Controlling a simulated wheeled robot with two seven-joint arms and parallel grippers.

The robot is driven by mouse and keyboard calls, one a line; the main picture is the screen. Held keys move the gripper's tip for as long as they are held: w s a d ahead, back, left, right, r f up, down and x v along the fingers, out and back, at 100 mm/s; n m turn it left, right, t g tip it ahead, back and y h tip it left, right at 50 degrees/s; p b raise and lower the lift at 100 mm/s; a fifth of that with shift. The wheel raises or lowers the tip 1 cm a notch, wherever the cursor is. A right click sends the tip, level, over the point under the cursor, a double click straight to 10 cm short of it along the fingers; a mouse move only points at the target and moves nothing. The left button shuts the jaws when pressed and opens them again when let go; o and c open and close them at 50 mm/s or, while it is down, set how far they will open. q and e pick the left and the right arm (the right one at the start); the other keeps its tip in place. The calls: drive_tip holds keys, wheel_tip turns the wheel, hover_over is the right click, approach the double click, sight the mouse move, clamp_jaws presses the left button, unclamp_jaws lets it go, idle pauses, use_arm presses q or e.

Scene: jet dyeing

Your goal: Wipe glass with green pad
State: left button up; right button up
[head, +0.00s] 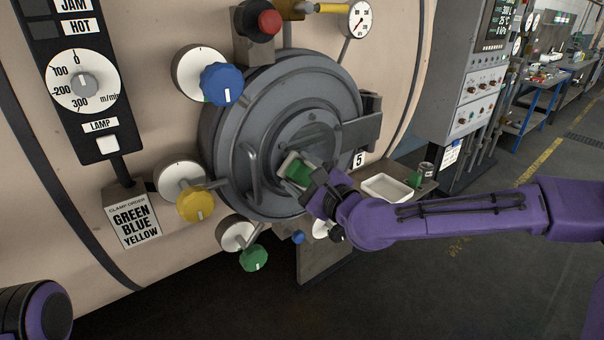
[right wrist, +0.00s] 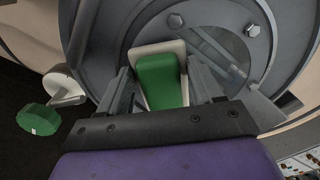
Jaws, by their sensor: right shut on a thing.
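The green pad (head: 297,170) has a pale backing and is in my right gripper (head: 314,189), at the middle of the round grey door. In the right wrist view the pad (right wrist: 160,80) sits between the two fingers of the gripper (right wrist: 162,92), which are shut on it. The glass (right wrist: 217,52) shows in part beside the pad, inside the bolted grey ring (right wrist: 240,30). The pad and gripper hide much of the glass, and I cannot tell whether the pad touches it. Part of my left arm shows at the lower left, but its gripper is out of view.
Blue (head: 221,84), yellow (head: 196,204) and green (head: 254,259) knobs stand out around the door. A handle bar (head: 250,175) crosses its left side. A white tray (head: 387,188) and a can (head: 425,172) are on a small shelf at right. A control cabinet (head: 474,100) stands behind.

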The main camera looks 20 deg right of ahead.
drive_tip(key=shift+b+x, duration=0.3)
drive_tip(key=shift+x, duration=0.6)
drive_tip(key=shift+d, duration=0.1)
